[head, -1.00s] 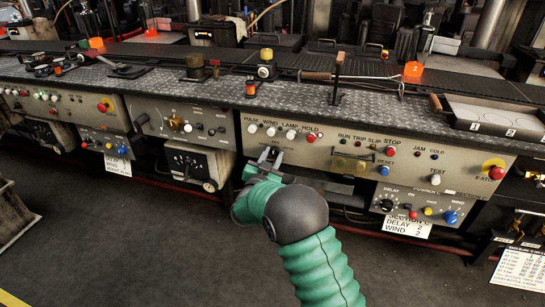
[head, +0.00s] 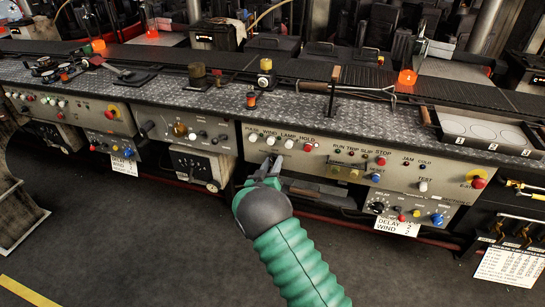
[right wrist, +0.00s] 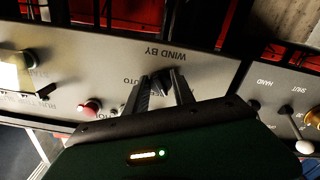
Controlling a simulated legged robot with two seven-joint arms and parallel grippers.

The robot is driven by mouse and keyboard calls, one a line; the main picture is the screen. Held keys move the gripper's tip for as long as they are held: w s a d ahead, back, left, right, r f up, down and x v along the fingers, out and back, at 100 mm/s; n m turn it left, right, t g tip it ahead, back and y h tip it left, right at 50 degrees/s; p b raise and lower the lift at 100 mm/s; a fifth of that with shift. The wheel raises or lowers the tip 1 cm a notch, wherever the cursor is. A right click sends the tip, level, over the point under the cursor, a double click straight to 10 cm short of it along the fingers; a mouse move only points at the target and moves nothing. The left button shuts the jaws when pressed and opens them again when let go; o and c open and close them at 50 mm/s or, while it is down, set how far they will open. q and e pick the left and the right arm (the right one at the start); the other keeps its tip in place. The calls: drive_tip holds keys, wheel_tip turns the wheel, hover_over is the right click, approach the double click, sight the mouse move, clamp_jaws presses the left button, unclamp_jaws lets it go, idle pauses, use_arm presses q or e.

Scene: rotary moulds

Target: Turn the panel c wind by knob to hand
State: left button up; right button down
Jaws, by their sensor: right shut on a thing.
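The wind-by knob (right wrist: 160,78) is a small dark knob under the upside-down words WIND BY in the right wrist view. AUTO is printed to its left; I cannot make out which mark the knob points to. The fingers of my right gripper (right wrist: 160,84) are closed on it from both sides. In the head view my right gripper (head: 272,166) is at the lower left of the grey panel (head: 318,158) and hides the knob. A card reading DELAY and WIND (head: 397,227) hangs below the lower right box. My left gripper is out of view.
A red button (right wrist: 92,108) sits left of the knob in the right wrist view. A neighbouring panel (right wrist: 280,95) marked SHUT and HAND is at the right. In the head view a red E-stop (head: 478,182) is far right. The floor (head: 150,250) is clear.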

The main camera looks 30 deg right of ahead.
drive_tip(key=shift+n+p, duration=0.65)
drive_tip(key=shift+n, duration=0.35)
drive_tip(key=shift+a, duration=0.1)
drive_tip(key=c, duration=1.1)
unclamp_jaws()
drive_tip(key=shift+o, duration=0.2)
drive_tip(key=shift+s+a, duration=0.15)
drive_tip(key=shift+a, duration=0.05)
drive_tip(key=p+v, duration=0.3)
drive_tip(key=v, duration=1.3)
drive_tip(key=shift+s, duration=0.15)
drive_tip(key=shift+a, duration=0.1)
